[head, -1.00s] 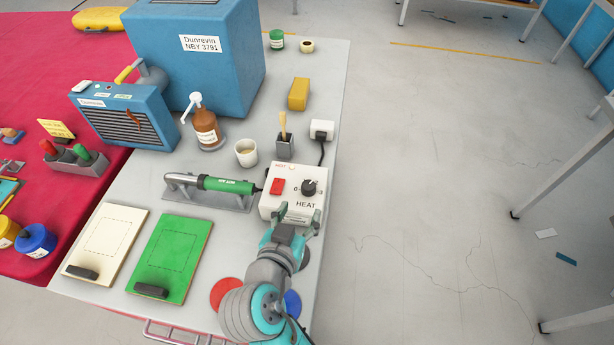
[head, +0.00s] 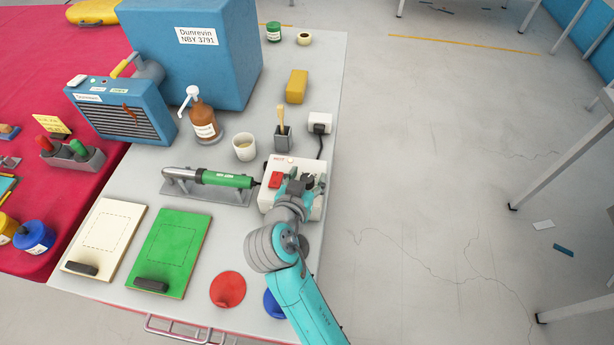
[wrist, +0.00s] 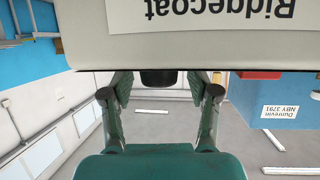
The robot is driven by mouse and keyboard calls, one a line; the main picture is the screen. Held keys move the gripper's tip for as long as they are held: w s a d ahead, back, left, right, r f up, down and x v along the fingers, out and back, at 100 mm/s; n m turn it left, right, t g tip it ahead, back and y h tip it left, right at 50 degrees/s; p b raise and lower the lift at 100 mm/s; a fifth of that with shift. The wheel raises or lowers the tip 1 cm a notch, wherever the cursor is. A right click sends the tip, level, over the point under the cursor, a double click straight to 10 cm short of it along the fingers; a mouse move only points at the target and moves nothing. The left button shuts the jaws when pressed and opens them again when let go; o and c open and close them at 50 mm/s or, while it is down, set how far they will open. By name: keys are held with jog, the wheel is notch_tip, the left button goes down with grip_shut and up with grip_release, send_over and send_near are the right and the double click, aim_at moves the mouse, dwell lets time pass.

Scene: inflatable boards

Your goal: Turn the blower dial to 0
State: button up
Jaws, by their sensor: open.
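The white control box (head: 270,198) with a red switch (head: 275,180) stands on the bench at the end of the green-handled blower (head: 222,180). Its dark dial (head: 309,182) is partly hidden by my gripper (head: 306,185), so I cannot read its setting. In the wrist view, my gripper (wrist: 160,90) is open, with one finger on each side of a dark knob-like piece (wrist: 158,78), which looks like the dial. There are gaps between it and both fingers. A pale surface with a "Ridgecoat" label (wrist: 215,8) fills the top of that view.
A brush holder (head: 282,138), a cup (head: 245,147) and a pump bottle (head: 204,122) stand behind the box. A white (head: 105,235) and a green board (head: 172,248) lie to the left. Red (head: 228,288) and blue discs lie in front. Open floor is on the right.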

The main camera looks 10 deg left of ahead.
grip_shut()
